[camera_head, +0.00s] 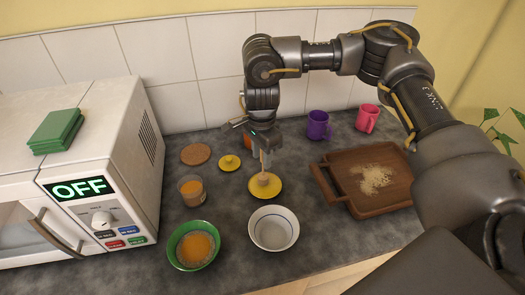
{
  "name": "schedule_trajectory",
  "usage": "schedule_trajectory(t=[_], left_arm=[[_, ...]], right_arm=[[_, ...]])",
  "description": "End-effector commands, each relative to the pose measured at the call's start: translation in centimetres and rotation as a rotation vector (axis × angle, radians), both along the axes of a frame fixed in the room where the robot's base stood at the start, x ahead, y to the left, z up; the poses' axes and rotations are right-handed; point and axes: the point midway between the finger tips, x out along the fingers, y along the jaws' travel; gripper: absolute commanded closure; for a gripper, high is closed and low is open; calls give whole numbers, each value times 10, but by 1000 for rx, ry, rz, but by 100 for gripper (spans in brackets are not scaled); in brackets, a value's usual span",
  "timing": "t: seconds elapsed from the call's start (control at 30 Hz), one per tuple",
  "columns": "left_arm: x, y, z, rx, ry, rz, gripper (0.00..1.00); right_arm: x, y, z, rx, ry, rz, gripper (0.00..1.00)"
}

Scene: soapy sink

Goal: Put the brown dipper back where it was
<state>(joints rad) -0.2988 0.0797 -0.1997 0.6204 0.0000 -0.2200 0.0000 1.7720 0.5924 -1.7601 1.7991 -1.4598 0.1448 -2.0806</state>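The brown dipper (264,179) is upright in the camera_head view, its head at the yellow saucer (275,193) in the middle of the counter. My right gripper (262,150) points down above this saucer, with its fingers around the upper part of the dipper's thin handle. It looks shut on the handle. I cannot tell whether the dipper's head touches the saucer. My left gripper is not in view.
A glass of brownish content (191,190), a cork coaster (195,154) and a small yellow lid-like disc (229,162) lie to the left. A green bowl (193,246) and a white bowl (273,229) stand in front. A brown tray (349,200), purple mug (318,125) and pink mug (367,118) are right; a microwave (130,130) is left.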

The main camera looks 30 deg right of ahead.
Motion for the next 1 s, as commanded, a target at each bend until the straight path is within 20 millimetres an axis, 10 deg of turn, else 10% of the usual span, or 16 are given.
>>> schedule_trajectory(t=[0.6, 1.0], left_arm=[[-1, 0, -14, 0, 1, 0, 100], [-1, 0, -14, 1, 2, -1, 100]], right_arm=[[1, 0, 102, -1, -4, -1, 64], [0, 0, 123, 0, 1, 0, 64]])
